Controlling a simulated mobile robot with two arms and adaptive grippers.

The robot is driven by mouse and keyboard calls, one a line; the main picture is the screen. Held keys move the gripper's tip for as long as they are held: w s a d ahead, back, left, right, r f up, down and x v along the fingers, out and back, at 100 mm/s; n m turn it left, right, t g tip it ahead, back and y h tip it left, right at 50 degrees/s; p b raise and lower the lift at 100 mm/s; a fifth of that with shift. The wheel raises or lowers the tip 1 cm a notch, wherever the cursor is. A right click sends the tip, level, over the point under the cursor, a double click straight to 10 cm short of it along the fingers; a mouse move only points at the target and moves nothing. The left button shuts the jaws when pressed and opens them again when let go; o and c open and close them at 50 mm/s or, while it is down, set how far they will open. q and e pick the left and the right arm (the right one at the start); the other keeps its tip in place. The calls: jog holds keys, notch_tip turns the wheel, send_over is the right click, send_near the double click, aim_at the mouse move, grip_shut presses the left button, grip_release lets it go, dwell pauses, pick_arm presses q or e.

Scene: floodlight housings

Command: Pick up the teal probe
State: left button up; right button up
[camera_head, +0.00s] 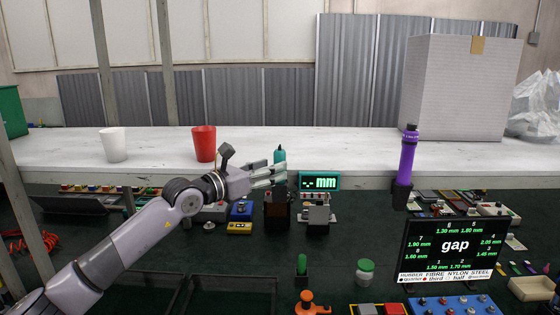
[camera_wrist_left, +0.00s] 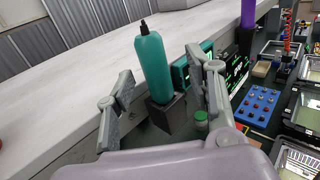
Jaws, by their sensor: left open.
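The teal probe (camera_head: 280,155) stands upright in a dark holder (camera_head: 278,206) near the table's middle. In the left wrist view the teal probe (camera_wrist_left: 153,65) has a black tip and rises from its dark block (camera_wrist_left: 167,112). My left gripper (camera_head: 275,175) reaches in from the left beside the probe, and its fingers partly overlap it in the head view. In the left wrist view my left gripper (camera_wrist_left: 160,90) is open, with one finger on each side of the probe's picture and visible gaps. I cannot tell how far ahead the probe is. My right gripper is not in view.
A teal display (camera_head: 320,182) reading mm stands just right of the probe. A purple tool (camera_head: 407,158) stands in a holder farther right, behind a black gap sign (camera_head: 455,245). A red cup (camera_head: 203,144) and a white cup (camera_head: 113,145) stand on the white shelf (camera_head: 350,145).

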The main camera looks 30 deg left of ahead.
aim_at(275, 162)
pick_arm(q)
jog(key=p+x, duration=0.3)
jog(key=x, duration=0.1)
jog(key=shift+w+a+r, duration=0.2)
jog(key=shift+a+r, duration=0.1)
jog(key=shift+r, duration=0.05)
jog(key=shift+w+d+f, duration=0.2)
jog(key=shift+w+f, duration=0.05)
jog(key=shift+w, duration=0.2)
jog(key=shift+s+a, duration=0.1)
jog(key=shift+s, duration=0.05)
jog(key=shift+c, duration=2.1)
grip_shut()
